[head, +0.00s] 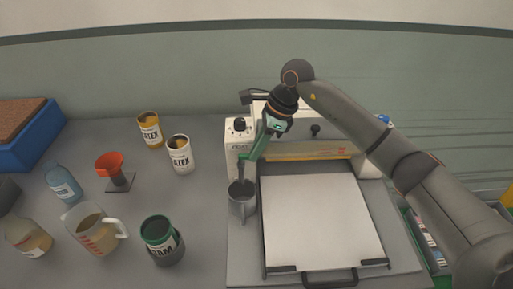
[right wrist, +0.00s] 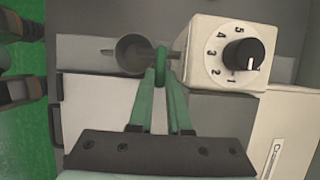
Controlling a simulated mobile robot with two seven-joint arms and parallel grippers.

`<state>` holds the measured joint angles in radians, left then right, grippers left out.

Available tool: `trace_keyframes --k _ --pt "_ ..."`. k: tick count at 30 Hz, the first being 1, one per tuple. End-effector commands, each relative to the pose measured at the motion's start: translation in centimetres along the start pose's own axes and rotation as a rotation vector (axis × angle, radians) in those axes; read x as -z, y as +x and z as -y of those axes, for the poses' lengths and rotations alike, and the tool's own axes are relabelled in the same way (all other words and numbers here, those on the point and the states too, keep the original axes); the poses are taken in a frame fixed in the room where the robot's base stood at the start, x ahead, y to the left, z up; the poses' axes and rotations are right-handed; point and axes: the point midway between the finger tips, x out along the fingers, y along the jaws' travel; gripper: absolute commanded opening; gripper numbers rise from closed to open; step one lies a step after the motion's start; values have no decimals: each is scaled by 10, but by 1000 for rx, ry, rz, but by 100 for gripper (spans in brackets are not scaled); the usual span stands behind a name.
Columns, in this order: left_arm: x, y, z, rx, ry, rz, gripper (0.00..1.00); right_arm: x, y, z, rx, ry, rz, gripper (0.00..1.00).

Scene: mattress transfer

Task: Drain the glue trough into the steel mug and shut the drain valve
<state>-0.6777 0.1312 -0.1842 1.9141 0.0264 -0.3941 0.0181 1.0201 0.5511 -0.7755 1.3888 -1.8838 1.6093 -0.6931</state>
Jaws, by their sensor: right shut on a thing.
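The steel mug (head: 242,208) stands upright at the left front of the white gluing machine (head: 233,160). In the right wrist view the mug (right wrist: 128,52) shows from above, with a short spout over its rim. The glue trough (head: 310,152) is an amber strip along the machine. My right gripper (head: 250,162) has green fingers and is over the mug's back edge. In the right wrist view the gripper (right wrist: 160,72) is shut on what looks like the drain valve's small green handle at the spout. The fingers hide part of it. My left gripper is not in view.
A numbered dial (right wrist: 242,55) sits close to the right gripper. A white sheet (head: 320,222) lies on the machine's bed.

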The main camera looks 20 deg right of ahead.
Motion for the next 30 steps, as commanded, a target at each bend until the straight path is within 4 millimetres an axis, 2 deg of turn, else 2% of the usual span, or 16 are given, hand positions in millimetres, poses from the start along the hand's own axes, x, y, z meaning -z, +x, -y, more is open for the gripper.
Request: trace_keyframes --k 17,30 --pt "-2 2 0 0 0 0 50 0 -1 -2 30 61 1 0" --pt "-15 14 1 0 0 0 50 -3 2 -16 167 383 3 0"
